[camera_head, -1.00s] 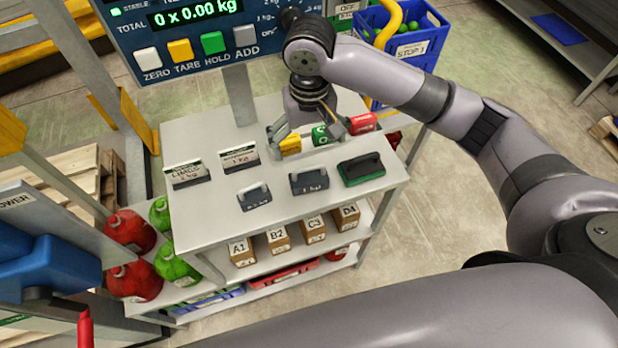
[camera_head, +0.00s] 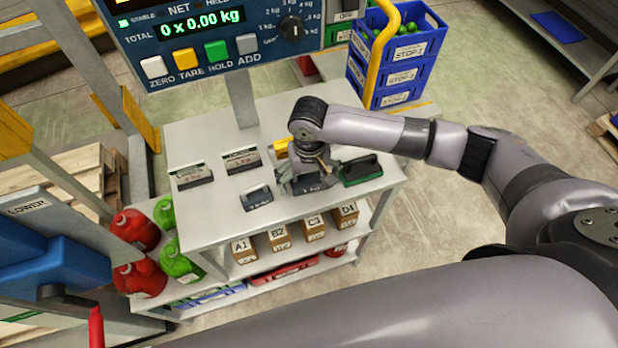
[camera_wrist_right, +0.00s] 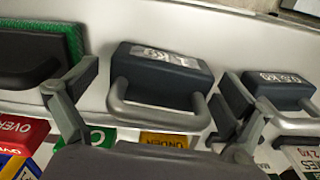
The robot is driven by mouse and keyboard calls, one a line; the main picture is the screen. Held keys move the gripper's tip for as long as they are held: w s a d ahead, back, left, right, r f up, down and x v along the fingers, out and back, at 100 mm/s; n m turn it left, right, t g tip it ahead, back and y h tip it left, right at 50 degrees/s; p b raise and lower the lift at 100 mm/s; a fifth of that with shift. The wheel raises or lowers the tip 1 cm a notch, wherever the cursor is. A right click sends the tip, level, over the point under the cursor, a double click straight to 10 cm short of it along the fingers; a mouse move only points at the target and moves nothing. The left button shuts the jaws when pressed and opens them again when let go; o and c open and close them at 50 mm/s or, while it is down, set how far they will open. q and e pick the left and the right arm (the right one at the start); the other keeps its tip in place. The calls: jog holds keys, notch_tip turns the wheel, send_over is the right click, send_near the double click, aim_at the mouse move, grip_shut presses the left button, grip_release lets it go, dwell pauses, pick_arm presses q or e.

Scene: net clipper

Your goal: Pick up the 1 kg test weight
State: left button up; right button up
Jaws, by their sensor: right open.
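The 1 kg test weight (camera_wrist_right: 165,70) is a dark grey block with a light metal handle and a "1 kg" label. In the head view it (camera_head: 318,187) stands on the cart's top, partly hidden by my right gripper (camera_head: 306,180). In the right wrist view my open right gripper (camera_wrist_right: 150,100) has one finger on each side of the weight, with the handle between them. No grip shows, and I cannot tell whether a finger touches it. My left gripper is not in view.
A smaller grey weight (camera_head: 257,198) stands to the left, a green-and-black block (camera_head: 361,170) close on the right. Label stands (camera_head: 241,159) and a yellow block (camera_head: 281,149) are behind. Boxes fill the shelf below. The scale display (camera_head: 215,40) rises at the back.

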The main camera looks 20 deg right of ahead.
jog(key=shift+c, duration=0.5)
jog(key=c, duration=1.9)
jog(key=shift+w, duration=0.1)
jog(key=shift+c, duration=0.2)
jog(key=shift+r, duration=0.1)
